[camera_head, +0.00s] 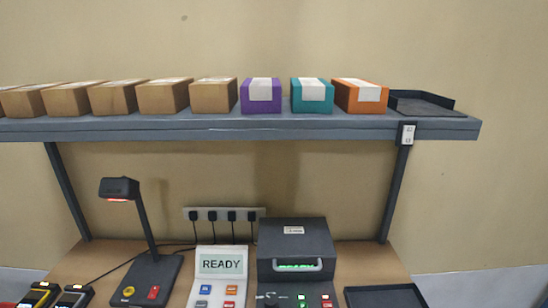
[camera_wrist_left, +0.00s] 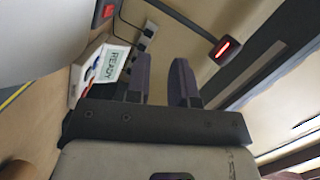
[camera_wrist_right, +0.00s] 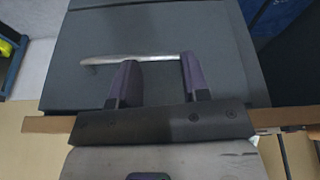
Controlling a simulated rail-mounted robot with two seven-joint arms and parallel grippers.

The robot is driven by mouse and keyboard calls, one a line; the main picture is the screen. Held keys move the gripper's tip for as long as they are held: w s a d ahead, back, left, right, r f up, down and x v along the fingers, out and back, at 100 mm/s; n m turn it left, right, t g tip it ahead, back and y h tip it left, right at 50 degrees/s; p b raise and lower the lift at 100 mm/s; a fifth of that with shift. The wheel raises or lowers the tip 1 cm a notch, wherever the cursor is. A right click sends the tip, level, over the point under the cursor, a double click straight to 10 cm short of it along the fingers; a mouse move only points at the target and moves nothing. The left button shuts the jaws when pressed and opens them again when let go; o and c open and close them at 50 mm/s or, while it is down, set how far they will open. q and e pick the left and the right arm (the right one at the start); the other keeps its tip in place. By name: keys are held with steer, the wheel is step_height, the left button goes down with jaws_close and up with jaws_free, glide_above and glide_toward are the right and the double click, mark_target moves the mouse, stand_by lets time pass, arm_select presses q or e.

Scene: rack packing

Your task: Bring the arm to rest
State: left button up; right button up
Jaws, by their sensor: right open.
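Neither arm nor gripper shows in the head view. In the left wrist view my left gripper (camera_wrist_left: 160,75) has its two dark fingers apart with nothing between them. Behind it are the READY display (camera_wrist_left: 108,66) and the lamp with a red light (camera_wrist_left: 223,47). In the right wrist view my right gripper (camera_wrist_right: 160,76) is open, its fingers wide apart. Beyond its fingertips is a broad dark surface (camera_wrist_right: 160,30) with a silver handle (camera_wrist_right: 112,58). The handle looks apart from the fingers, but the distance is hard to tell.
A shelf (camera_head: 240,133) carries several brown boxes, a purple box (camera_head: 246,97), a teal box (camera_head: 298,98), an orange box (camera_head: 348,93) and a black tray (camera_head: 430,106). Below stand a lamp (camera_head: 143,225), a READY panel (camera_head: 222,264), a dark machine with a handle (camera_head: 293,238) and another tray (camera_head: 385,296).

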arm_select(q)
steer(key=s+a+n+g+y, duration=0.4)
steer(key=s+a+n, duration=0.2)
steer(key=s, duration=0.5)
steer(key=s+a+n+g+y, duration=0.4)
steer(key=s+a+n+y, duration=0.15)
steer(key=s, duration=0.55)
steer(key=s+d+f+g+h+b, duration=0.1)
steer(key=s+d+f+g+h, duration=0.15)
steer(key=d+f+h, duration=0.85)
steer(key=s+d+f+m+g+h+b, duration=0.1)
steer(key=d+f, duration=0.4)
steer(key=d, duration=0.3)
steer(key=d+f+g+h+b, duration=0.1)
steer(key=d+f, duration=0.4)
steer(key=d, duration=0.4)
step_height(320, 180, up, 38)
steer(key=d+p, duration=0.2)
steer(key=p, duration=3.6)
steer(key=shift+s+d+m, duration=0.25)
steer(key=shift+d+m, duration=0.05)
steer(key=shift+m, duration=0.05)
